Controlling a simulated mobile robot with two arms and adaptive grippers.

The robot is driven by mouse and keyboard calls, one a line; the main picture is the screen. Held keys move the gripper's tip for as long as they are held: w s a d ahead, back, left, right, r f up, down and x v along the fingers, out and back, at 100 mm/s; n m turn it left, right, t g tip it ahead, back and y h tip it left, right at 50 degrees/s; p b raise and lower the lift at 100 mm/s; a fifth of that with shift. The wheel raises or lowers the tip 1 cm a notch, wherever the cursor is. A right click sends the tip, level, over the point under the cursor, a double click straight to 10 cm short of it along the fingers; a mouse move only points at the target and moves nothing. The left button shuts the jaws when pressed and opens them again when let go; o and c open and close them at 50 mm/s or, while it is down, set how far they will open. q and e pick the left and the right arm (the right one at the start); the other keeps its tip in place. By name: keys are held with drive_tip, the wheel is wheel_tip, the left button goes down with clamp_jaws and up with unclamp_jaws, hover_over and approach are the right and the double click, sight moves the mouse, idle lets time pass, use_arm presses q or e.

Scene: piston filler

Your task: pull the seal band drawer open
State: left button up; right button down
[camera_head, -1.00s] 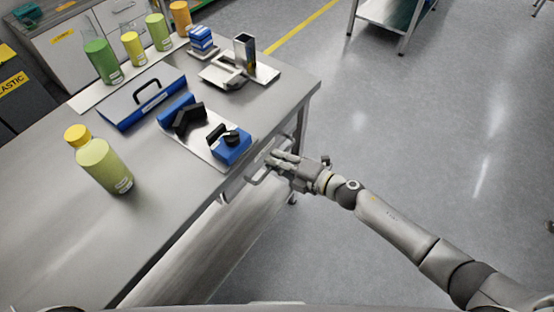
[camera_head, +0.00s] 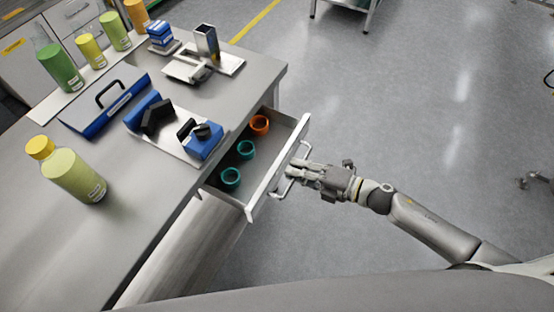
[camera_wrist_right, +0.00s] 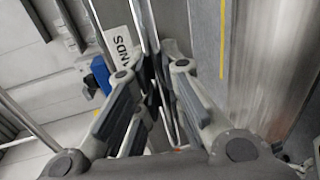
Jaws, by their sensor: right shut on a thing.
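The seal band drawer (camera_head: 280,160) stands pulled out from the side of the workbench. Inside it lie an orange band (camera_head: 260,125) and two teal bands (camera_head: 246,150). My right gripper (camera_head: 292,172) is at the drawer's front, shut on its bar handle (camera_head: 280,187). In the right wrist view the fingers (camera_wrist_right: 160,90) close around the handle, with the drawer front and part of a label beside them. My left gripper is not in view.
Open floor (camera_head: 400,120) lies right of the drawer.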

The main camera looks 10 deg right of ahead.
drive_tip(key=shift+f+v, duration=0.25)
drive_tip(key=shift+v, duration=0.95)
drive_tip(key=shift+f+v, duration=0.25)
drive_tip(key=shift+v, duration=0.95)
drive_tip(key=c, duration=1.5)
unclamp_jaws()
drive_tip(key=shift+d, duration=0.15)
drive_tip(key=v, duration=1.2)
drive_tip(key=shift+f, duration=0.1)
